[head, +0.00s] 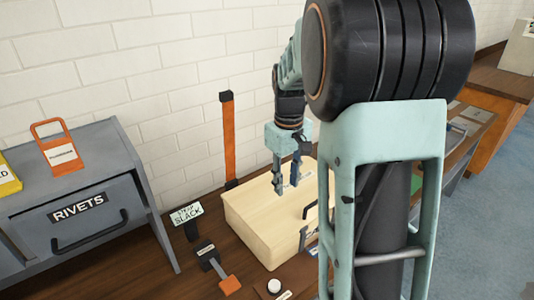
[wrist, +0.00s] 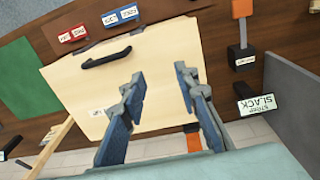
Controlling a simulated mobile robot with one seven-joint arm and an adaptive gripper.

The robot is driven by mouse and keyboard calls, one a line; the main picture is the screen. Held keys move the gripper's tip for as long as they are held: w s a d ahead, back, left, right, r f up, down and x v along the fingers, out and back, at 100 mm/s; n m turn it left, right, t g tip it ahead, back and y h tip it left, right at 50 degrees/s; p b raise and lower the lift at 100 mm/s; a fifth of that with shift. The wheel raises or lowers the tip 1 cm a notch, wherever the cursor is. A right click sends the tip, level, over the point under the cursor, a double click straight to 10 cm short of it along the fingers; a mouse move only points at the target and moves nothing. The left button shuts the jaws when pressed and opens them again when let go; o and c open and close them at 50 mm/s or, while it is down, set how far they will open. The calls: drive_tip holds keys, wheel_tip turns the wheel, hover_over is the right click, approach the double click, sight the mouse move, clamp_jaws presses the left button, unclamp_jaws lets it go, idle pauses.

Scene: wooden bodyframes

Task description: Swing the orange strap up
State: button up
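The orange strap (head: 229,138) stands upright behind the box's left rear corner in the head view, with a black cap on top and a dark base. In the wrist view an orange piece (wrist: 193,143) shows beyond the box edge, partly hidden by a finger. A pale wooden box (head: 247,222) lies below my gripper (head: 287,188). My gripper is open and empty over the box, right of the strap and apart from it. In the wrist view its two fingers (wrist: 158,76) are spread, with bare box top between them.
A "STRAP SLACK" sign (head: 187,214) stands left of the box. A black lever with an orange end (head: 229,285) lies in front of it. A grey RIVETS drawer cabinet (head: 75,215) stands at left. The box has a black handle (wrist: 106,59). A brick wall (head: 170,80) is behind.

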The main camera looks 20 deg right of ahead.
sight(228, 99)
drive_tip(key=w+d+t+h+b, duration=0.1)
drive_tip(key=w+d, duration=0.1)
drive_tip(key=d, duration=0.1)
drive_tip(key=w+d+m+t+h+b, duration=0.1)
drive_tip(key=w+d+t, duration=0.1)
drive_tip(key=d, duration=0.1)
drive_tip(key=w+d+m+t+b, duration=0.1)
drive_tip(key=w+d, duration=0.1)
drive_tip(key=d, duration=0.1)
drive_tip(key=shift+w+d+f+t+h, duration=0.15)
drive_tip(key=shift+f+t+h, duration=0.15)
drive_tip(key=shift+h, duration=0.1)
clamp_jaws()
drive_tip(key=w+d+r+t+b, duration=0.2)
drive_tip(key=w+r+t+b, duration=0.35)
drive_tip(key=r+t, duration=0.25)
drive_tip(key=s+a+r+n+t+y+b, duration=0.1)
drive_tip(key=s+a+r+t+y, duration=0.15)
drive_tip(key=a, duration=0.25)
drive_tip(key=s+a+r+n+t+y+b, duration=0.1)
drive_tip(key=a+y, duration=0.3)
drive_tip(key=a, duration=0.1)
drive_tip(key=s+a+r+t+y+b, duration=0.1)
drive_tip(key=s+a+r+t+y, duration=0.15)
drive_tip(key=a, duration=0.25)
drive_tip(key=shift+g+y, duration=0.3)
drive_tip(key=shift+g, duration=0.3)
drive_tip(key=p+x, duration=0.1)
drive_tip(key=x, duration=1.3)
drive_tip(key=shift+w, duration=0.35)
